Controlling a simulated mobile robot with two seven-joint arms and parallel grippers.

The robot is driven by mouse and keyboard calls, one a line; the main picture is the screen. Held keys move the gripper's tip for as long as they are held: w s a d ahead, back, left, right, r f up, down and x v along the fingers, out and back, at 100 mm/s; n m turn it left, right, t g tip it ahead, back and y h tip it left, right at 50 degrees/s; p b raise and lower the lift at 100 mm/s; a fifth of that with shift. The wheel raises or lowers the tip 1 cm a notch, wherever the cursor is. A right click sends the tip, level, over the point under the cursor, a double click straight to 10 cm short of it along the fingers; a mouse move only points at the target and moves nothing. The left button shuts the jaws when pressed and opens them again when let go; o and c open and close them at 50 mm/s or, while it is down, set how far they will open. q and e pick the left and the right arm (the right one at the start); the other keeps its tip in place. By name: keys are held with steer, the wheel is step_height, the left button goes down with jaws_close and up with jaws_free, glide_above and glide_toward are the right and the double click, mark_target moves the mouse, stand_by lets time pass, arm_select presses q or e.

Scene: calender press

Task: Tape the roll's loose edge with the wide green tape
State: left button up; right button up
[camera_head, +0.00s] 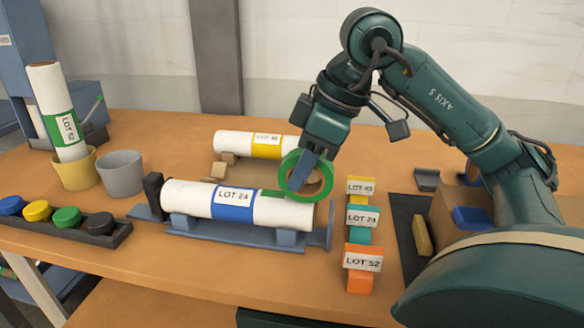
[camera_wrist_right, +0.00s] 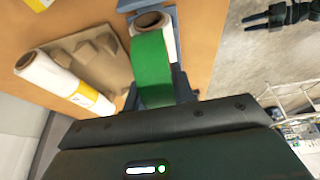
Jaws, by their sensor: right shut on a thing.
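My right gripper (camera_head: 303,172) is shut on the wide green tape (camera_head: 284,176), a large green ring. It holds the ring upright at the right end of the white roll (camera_head: 180,196). This roll lies in a blue cradle (camera_head: 205,236) and has a blue LOT 24 label (camera_head: 233,203). A small green patch shows on top of the roll, just left of the ring; I cannot tell whether the ring touches the roll. In the right wrist view the tape (camera_wrist_right: 152,68) hides much of the roll, whose open brown core (camera_wrist_right: 152,20) shows.
A yellow-labelled roll (camera_head: 232,143) lies behind on a brown rest. LOT 43, LOT 24 and LOT 52 cards (camera_head: 362,260) stand to the right. A green-labelled roll (camera_head: 52,95) stands in a yellow pot (camera_head: 75,172), beside a grey pot (camera_head: 121,174). Coloured knobs (camera_head: 66,218) sit front left.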

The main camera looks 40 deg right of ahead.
steer(key=shift+a+f, duration=0.1)
steer(key=shift+f, duration=0.35)
steer(key=shift+a+p+v, duration=0.2)
steer(key=shift+p+v, duration=0.65)
steer(key=shift+v, duration=0.1)
steer(key=shift+w+d+r+p, duration=0.1)
steer(key=shift+d+r+p, duration=0.2)
steer(key=shift+r+p, duration=0.25)
steer(key=shift+d+r+p, duration=0.3)
steer(key=shift+r+p, duration=0.1)
steer(key=shift+r, duration=0.1)
steer(key=shift+w+r+p, duration=0.1)
steer(key=shift+r+p, duration=0.8)
steer(key=shift+r, duration=0.25)
